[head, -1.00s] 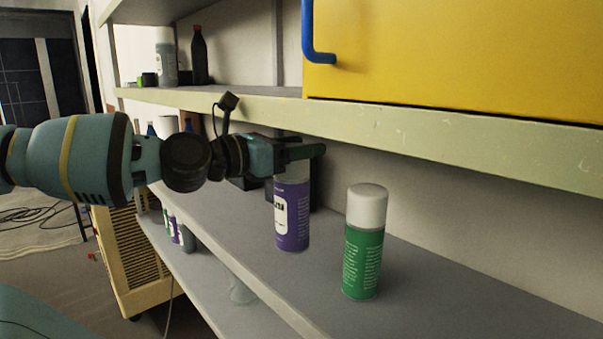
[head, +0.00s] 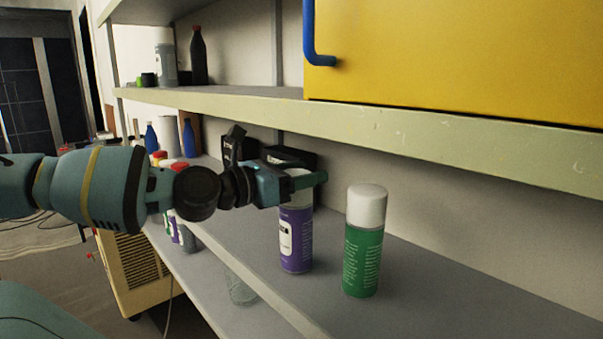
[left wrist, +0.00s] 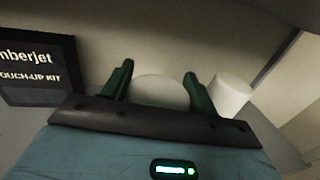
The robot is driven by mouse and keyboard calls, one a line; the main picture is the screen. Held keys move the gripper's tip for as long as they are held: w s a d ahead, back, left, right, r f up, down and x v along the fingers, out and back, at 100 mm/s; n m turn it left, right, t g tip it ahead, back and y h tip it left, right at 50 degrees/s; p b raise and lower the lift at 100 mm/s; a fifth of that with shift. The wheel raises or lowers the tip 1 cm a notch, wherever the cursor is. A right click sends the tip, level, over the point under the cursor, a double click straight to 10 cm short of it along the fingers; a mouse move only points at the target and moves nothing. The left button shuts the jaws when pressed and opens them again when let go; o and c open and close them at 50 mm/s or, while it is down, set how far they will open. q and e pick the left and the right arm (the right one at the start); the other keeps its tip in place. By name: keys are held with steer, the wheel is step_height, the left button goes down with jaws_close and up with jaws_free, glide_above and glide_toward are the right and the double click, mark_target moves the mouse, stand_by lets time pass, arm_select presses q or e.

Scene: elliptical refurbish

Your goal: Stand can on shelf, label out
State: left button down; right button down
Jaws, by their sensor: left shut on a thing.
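A purple can (head: 296,240) with a white top is upright over the middle shelf (head: 410,300), left of a green can. Its white label panel shows on its left side, toward the shelf's front edge. My left gripper (head: 303,182) is shut on the can's upper part from the left. Whether the can's base touches the shelf is hard to tell. In the left wrist view its white top (left wrist: 160,92) sits between the two fingers. My right gripper is not in view.
The green can (head: 363,248) with a white cap stands close on the right. A dark touch-up kit box (left wrist: 38,70) is behind. Several bottles (head: 188,138) stand farther left. The upper shelf's edge (head: 400,130) hangs above; the shelf right of the green can is clear.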

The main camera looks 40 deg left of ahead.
arm_select(q)
steer(key=shift+c, duration=2.1)
jaws_free()
steer(key=shift+f, duration=0.15)
steer(key=shift+r, duration=0.2)
steer(key=shift+s+a, duration=0.1)
steer(key=shift+s, duration=0.3)
steer(key=v, duration=1.1)
steer(key=shift+s+f, duration=0.1)
steer(key=shift+s, duration=0.05)
